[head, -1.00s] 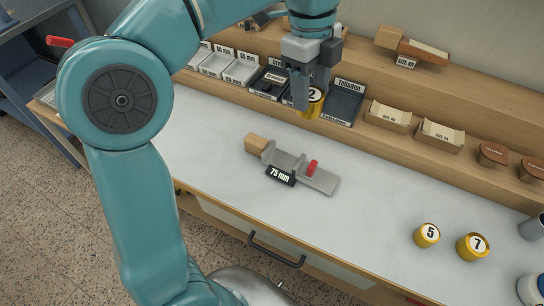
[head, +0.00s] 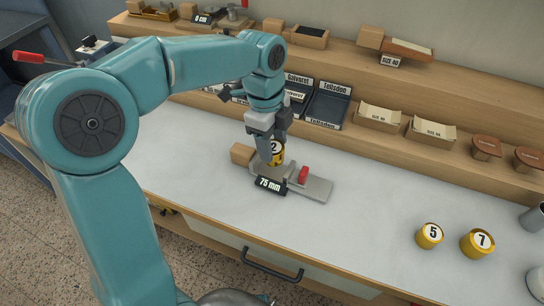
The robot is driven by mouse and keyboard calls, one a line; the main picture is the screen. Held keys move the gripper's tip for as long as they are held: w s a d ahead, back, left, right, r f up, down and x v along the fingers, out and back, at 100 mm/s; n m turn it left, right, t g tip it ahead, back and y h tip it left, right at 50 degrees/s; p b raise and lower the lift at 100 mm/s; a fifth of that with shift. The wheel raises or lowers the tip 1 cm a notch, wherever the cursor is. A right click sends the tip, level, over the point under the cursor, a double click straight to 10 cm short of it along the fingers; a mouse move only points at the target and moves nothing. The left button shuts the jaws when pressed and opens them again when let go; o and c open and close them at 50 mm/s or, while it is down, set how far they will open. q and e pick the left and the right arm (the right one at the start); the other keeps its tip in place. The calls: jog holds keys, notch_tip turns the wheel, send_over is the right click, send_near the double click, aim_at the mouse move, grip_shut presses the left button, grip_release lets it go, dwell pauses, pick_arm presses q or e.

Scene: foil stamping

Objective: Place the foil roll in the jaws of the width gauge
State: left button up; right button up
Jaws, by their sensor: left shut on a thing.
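The foil roll (head: 278,153) is a gold cylinder with a white end marked 2. My left gripper (head: 270,150) is shut on it and holds it upright at the width gauge. The width gauge (head: 316,188) is a grey metal bar with a wooden block at its left end, a red knob and a black 75 mm label. The roll appears over or between the gauge's jaws, behind the label. The gripper hides part of the roll, and I cannot tell whether the roll touches the gauge. My right gripper is not in view.
Two more gold rolls, marked 5 (head: 430,236) and 7 (head: 477,243), stand at the right of the white worktop (head: 370,215). Dark trays (head: 328,104) and cardboard boxes (head: 380,116) line the back shelf. The worktop between the gauge and those rolls is clear.

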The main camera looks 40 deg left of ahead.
pick_arm(q)
notch_tip(320, 180, down, 4)
jog(key=shift+s+b, duration=0.1)
jog(key=shift+b, duration=0.2)
jog(key=shift+f, duration=0.25)
jog(key=shift+f, duration=0.1)
jog(key=o, duration=1)
jog(key=shift+o, duration=0.2)
